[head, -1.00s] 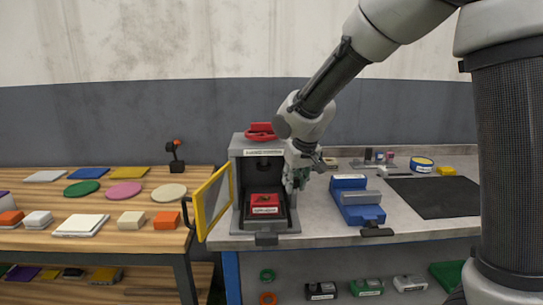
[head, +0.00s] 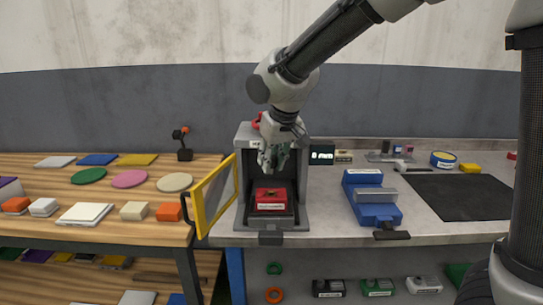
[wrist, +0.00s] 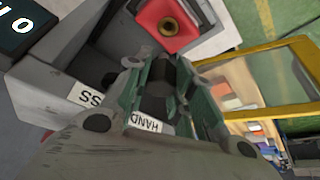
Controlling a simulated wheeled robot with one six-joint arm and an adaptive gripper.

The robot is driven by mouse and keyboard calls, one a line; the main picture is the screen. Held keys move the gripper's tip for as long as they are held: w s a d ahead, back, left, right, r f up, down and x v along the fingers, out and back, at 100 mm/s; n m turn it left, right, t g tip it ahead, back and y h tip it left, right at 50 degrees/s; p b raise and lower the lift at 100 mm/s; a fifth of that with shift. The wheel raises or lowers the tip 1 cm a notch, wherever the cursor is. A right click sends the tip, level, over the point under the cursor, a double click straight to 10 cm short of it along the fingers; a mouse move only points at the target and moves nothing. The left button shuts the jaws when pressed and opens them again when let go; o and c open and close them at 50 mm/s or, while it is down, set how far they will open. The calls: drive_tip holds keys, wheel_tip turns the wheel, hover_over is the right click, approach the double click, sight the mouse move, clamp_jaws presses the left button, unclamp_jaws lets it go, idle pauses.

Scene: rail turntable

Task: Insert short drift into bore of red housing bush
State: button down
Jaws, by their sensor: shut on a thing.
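The red housing (head: 270,197) sits in the open press (head: 243,187), on its lower bed. In the wrist view the housing (wrist: 180,25) shows from above, with a brass-coloured bush (wrist: 168,27) around a dark bore. My gripper (head: 272,166) is in front of the press's upper opening, above the housing and apart from it. In the wrist view my gripper (wrist: 158,78) is shut on a dark piece between its green fingers, taken as the short drift (wrist: 156,80). Its lower end is hard to make out against the dark press parts. The bore looks empty.
A yellow-framed door (head: 215,197) stands open at the press's left. A display (head: 321,155) reading 0 mm stands behind, to its right. A blue vise (head: 372,200) and a black mat (head: 450,195) lie further right. A wooden table (head: 100,215) with several coloured pieces is left.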

sight(273, 169)
drive_tip(key=shift+f, duration=2.4)
drive_tip(key=shift+f, duration=1)
drive_tip(key=shift+r, duration=0.75)
drive_tip(key=shift+f, duration=0.9)
idle(0.5)
drive_tip(key=c, duration=1.1)
unclamp_jaws()
drive_tip(key=shift+c, duration=0.2)
drive_tip(key=v, duration=1.2)
